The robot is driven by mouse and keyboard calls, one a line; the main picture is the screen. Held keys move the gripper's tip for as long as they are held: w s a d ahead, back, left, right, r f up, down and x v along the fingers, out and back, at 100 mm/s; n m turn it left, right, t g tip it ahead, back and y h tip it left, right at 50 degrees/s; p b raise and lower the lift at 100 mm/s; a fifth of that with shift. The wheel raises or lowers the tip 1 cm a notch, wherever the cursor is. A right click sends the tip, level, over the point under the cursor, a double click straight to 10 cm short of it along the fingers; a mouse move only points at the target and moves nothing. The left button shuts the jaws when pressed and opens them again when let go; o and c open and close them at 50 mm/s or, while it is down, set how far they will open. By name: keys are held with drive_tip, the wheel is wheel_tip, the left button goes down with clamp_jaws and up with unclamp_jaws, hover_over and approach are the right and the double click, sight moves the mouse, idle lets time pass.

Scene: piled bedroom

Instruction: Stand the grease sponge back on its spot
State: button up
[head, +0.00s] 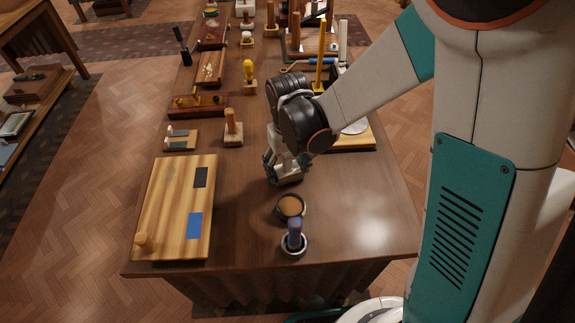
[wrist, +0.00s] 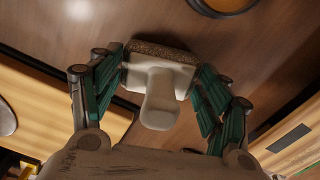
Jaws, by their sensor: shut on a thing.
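The grease sponge, a pale block with a rounded grip and a brown rough pad along one edge, shows in the wrist view (wrist: 160,85). My gripper (wrist: 161,80) has its teal fingers closed on both sides of the block. In the head view my gripper (head: 284,172) is low over the middle of the brown table, and the sponge is mostly hidden there. I cannot tell whether the sponge touches the table. No marked spot for the sponge can be made out for certain.
A round tan-filled dish (head: 291,207) and a small cup with a blue item (head: 294,243) stand in front of my gripper. A wooden board (head: 170,205) with black and blue patches lies left. Wooden blocks and tools crowd the back. The front right tabletop (head: 365,220) is clear.

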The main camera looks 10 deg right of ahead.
sight(288, 155)
drive_tip(key=o, duration=1.6)
drive_tip(key=shift+o, duration=0.2)
drive_tip(key=shift+r, duration=0.1)
drive_tip(key=shift+r+p, duration=2.9)
drive_tip(key=shift+r, duration=1)
